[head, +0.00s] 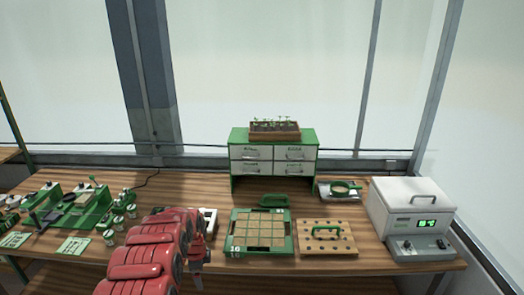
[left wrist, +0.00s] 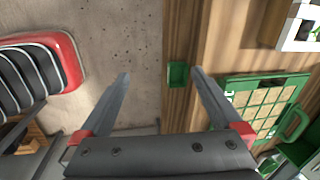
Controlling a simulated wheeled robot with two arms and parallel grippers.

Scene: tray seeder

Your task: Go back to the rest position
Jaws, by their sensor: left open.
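My left gripper (head: 197,272) is at the end of the red arm, low in the head view, near the table's front edge and left of the green-framed tray. In the left wrist view my left gripper (left wrist: 161,74) is open, its two fingers wide apart with nothing between them. Past the fingertips there is grey floor (left wrist: 110,30) and the wooden table's edge with a small green piece (left wrist: 178,74). My right gripper is in neither view.
The green-framed tray (head: 231,245) and a pegged wooden board (head: 340,249) lie on the wooden table (head: 385,284). A green drawer cabinet (head: 273,134) stands behind, a white machine (head: 412,205) right, a green device (head: 90,215) left. The arm hides part of a white item (head: 209,216).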

